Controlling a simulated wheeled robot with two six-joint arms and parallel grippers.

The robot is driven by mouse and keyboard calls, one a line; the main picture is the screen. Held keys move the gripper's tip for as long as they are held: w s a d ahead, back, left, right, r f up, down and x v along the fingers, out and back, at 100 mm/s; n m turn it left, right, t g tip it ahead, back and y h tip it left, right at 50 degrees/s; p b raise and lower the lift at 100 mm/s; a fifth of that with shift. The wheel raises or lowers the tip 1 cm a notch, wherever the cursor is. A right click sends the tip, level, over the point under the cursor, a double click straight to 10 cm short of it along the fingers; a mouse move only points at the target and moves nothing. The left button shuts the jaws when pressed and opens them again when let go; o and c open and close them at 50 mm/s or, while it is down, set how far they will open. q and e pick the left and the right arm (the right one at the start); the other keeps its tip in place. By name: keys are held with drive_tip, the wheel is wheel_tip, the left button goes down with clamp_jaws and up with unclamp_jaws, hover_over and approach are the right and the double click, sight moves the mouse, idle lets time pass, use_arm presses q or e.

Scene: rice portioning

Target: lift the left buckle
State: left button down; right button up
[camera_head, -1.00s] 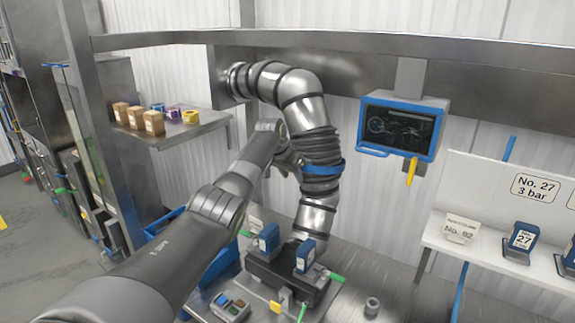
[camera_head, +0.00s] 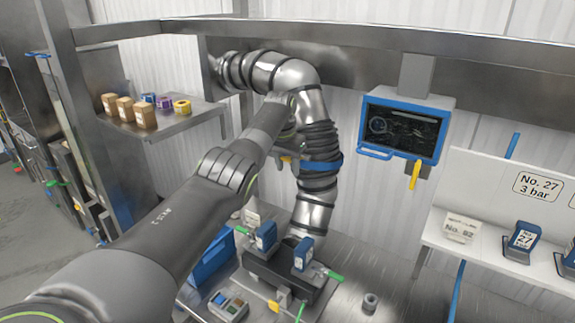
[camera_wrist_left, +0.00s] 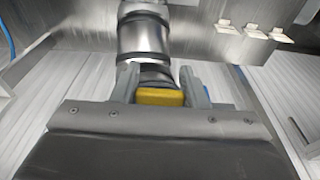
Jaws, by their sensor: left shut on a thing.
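The left buckle shows as a yellow block (camera_wrist_left: 158,97) between the two grey fingers of my left gripper (camera_wrist_left: 160,90) in the left wrist view. A bit of its yellow (camera_head: 287,158) shows in the head view, at the left side of the blue band (camera_head: 320,166) around the ribbed hose. My left gripper (camera_head: 292,160) is shut on it, close against the hose. My forearm hides part of that spot in the head view. My right gripper is in neither view now.
The steel pipe (camera_head: 312,215) runs down to a dark filling unit (camera_head: 285,277) with blue parts. A blue-framed screen (camera_head: 402,128) hangs to the right. A shelf (camera_head: 185,122) with boxes and rolls is at left. A white rack (camera_head: 490,215) stands at right.

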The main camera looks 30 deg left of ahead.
use_arm(q)
drive_tip(key=c, duration=0.8)
unclamp_jaws()
drive_tip(key=shift+c, duration=0.2)
drive_tip(key=shift+r+b, duration=0.35)
drive_tip(key=shift+r, duration=0.2)
drive_tip(key=r+b, duration=0.1)
drive_tip(key=r, duration=0.1)
drive_tip(key=s+r+b, duration=0.1)
drive_tip(key=r, duration=0.1)
drive_tip(key=r+b, duration=0.1)
drive_tip(key=r, duration=0.2)
drive_tip(key=shift+s, duration=0.15)
wheel_tip(320, 180, up, 9)
hover_over(287, 158)
drive_tip(key=s, duration=0.3)
drive_tip(key=shift+w, duration=0.1)
